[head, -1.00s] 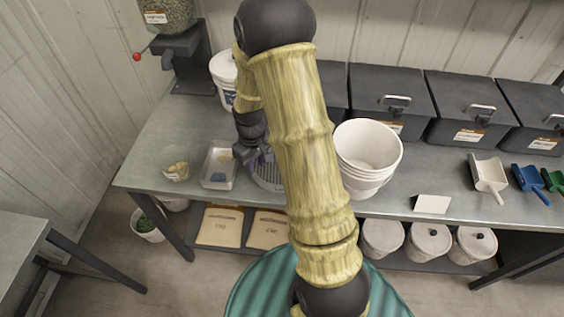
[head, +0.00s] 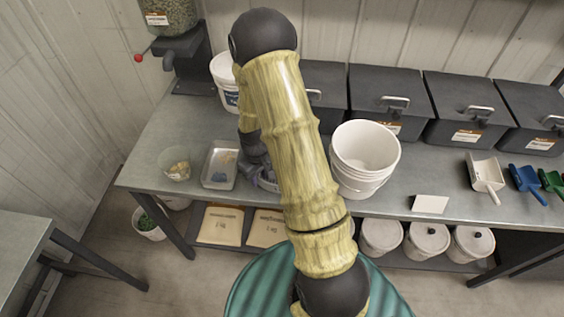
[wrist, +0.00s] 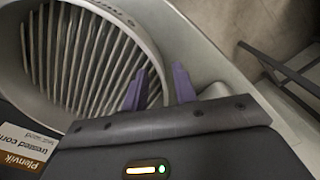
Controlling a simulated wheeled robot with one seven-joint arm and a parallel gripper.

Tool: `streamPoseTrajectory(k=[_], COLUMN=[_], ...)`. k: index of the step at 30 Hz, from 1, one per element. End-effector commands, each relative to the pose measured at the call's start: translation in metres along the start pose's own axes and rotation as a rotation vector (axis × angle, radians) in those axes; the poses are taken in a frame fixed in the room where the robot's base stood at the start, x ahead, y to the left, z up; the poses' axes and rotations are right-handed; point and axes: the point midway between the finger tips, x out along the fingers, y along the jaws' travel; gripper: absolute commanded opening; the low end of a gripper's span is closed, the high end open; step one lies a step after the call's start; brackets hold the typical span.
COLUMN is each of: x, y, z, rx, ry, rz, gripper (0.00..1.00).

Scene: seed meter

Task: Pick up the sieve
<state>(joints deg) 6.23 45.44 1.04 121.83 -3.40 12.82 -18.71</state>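The sieve is a round, pale metal ring with a slotted bottom. It fills the left of the wrist view (wrist: 75,60). In the head view it stands on the bench, mostly hidden behind my arm. My gripper (wrist: 160,88) is open, with its two purple fingers apart at the near right part of the sieve's rim. The left finger shows over the slots and the right finger outside the rim. I cannot tell whether either touches it.
A metal tray (head: 231,174) and a clear cup (head: 174,163) stand left of the sieve. A white bucket (head: 365,158) stands to the right. Dark lidded bins (head: 390,95) line the back.

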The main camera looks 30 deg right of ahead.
Motion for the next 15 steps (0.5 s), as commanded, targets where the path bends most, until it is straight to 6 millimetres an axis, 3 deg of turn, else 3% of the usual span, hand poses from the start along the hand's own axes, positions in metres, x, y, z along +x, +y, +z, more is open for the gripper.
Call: streamPoseTrajectory(k=[15], x=[0.0004], y=[0.0001], z=[-0.0005], rx=[0.0], ry=[0.001], rz=[0.001], gripper=[0.28])
